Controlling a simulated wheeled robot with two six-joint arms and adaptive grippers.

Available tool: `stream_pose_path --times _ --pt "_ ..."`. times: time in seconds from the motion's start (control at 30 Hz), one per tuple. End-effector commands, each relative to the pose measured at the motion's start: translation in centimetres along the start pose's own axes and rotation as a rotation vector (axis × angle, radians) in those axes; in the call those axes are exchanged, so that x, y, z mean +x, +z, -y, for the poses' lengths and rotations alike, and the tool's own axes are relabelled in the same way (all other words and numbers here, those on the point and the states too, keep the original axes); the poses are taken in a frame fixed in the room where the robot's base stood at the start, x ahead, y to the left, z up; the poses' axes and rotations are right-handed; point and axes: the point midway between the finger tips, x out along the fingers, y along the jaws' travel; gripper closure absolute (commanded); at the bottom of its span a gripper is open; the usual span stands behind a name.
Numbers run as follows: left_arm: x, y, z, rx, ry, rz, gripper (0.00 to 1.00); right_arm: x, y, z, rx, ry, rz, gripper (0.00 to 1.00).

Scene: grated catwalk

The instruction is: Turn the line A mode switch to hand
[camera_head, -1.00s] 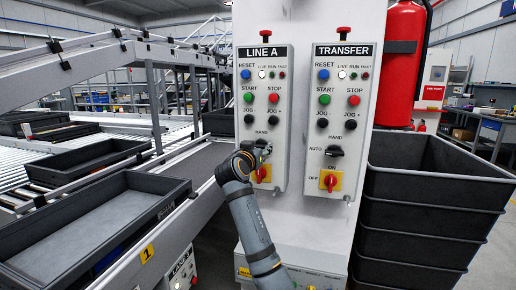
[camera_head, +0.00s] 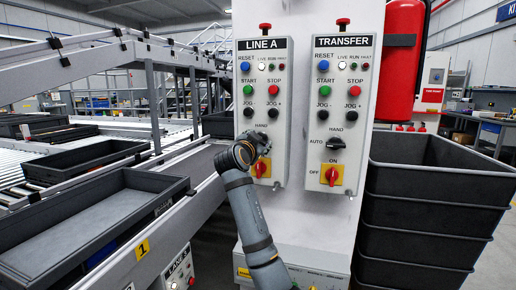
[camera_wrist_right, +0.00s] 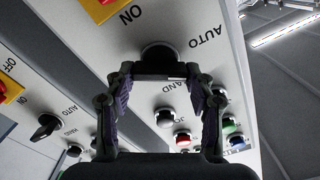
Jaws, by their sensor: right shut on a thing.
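The LINE A panel (camera_head: 284,150) is on the white column, with the HAND mark above its mode switch. My right gripper (camera_head: 263,142) covers that switch in the head view. In the right wrist view, which is upside down, the black mode switch (camera_wrist_right: 160,54) sits between the fingertips of my right gripper (camera_wrist_right: 160,76), which is shut on it. The AUTO and HAND marks show beside it. Which way the knob points is hidden. My left gripper is in neither view.
The TRANSFER panel (camera_head: 365,110) is close on the right, with its own mode switch (camera_head: 336,143). A red rotary switch (camera_head: 261,168) is just below my gripper. Stacked black crates (camera_head: 420,195) stand right; a conveyor with trays (camera_head: 90,225) is left.

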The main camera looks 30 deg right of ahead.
Motion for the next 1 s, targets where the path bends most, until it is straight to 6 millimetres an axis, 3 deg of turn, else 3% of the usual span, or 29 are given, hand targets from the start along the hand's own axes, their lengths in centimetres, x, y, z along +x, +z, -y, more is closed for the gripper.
stream_pose_path --times 0.4,0.7,1.0 --pt "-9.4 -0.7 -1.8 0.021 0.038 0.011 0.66 0.0 0.3 -0.3 0.396 -0.001 0.000 0.77" --pt "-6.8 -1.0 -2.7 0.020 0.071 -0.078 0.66 0.0 0.3 -0.4 0.674 0.000 -0.001 0.77" --pt "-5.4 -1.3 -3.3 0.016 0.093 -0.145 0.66 0.0 0.3 -0.5 0.890 0.001 -0.001 0.77"
